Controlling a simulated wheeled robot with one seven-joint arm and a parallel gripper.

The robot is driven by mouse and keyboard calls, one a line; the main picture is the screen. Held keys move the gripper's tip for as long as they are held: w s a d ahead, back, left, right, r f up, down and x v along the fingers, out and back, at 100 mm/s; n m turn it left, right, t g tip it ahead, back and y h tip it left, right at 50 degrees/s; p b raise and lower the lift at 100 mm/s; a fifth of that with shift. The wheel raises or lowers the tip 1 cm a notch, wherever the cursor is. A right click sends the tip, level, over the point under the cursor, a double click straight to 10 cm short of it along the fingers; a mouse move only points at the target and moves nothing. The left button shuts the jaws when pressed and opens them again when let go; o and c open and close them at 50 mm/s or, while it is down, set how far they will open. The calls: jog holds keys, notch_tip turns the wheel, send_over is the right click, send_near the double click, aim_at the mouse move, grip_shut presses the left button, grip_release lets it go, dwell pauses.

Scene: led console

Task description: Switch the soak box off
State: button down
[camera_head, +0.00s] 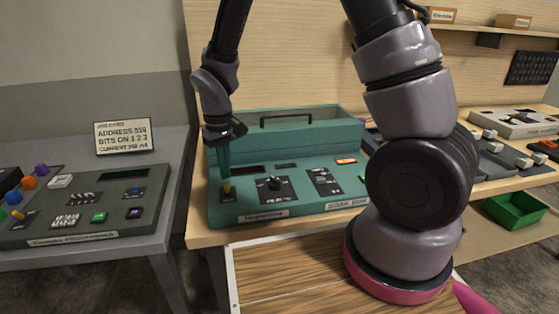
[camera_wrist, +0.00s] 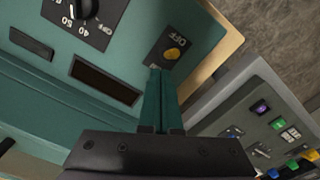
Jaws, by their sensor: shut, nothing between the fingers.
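The soak box is a teal console (camera_head: 290,205) with a lid and handle, standing on the middle table. Its label, which seems to read SOAK BOX (camera_head: 347,204), is on the front right. A small yellow switch (camera_head: 227,188) sits on a dark plate at the box's left; in the wrist view the yellow switch (camera_wrist: 173,54) has OFF printed beside it. My gripper (camera_head: 225,174) is shut and empty, pointing down just above the switch. In the wrist view my gripper's tips (camera_wrist: 158,72) end close to the switch; I cannot tell whether they touch it.
A black knob (camera_head: 275,184) with a dial stands right of the switch. A grey console (camera_head: 90,215) with buttons is on the left table beside a job card (camera_head: 123,136). A green bin (camera_head: 516,209) and more panels are at the right. My arm hides the box's right end.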

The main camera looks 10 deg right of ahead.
jog(key=r, duration=0.5)
jog(key=shift+w+r, duration=0.3)
jog(key=d+r+m+t+y, duration=0.25)
jog(key=d+r+m, duration=0.25)
jog(key=d+r, duration=1)
jog(key=s+d+r+m+t, duration=0.4)
jog(key=s+d+r, duration=0.4)
jog(key=s+r, duration=0.2)
jog(key=shift+s+r+m+t, duration=0.2)
jog(key=shift+s+m+t, duration=0.05)
jog(key=shift+m+t, duration=0.15)
jog(key=shift+h, duration=0.25)
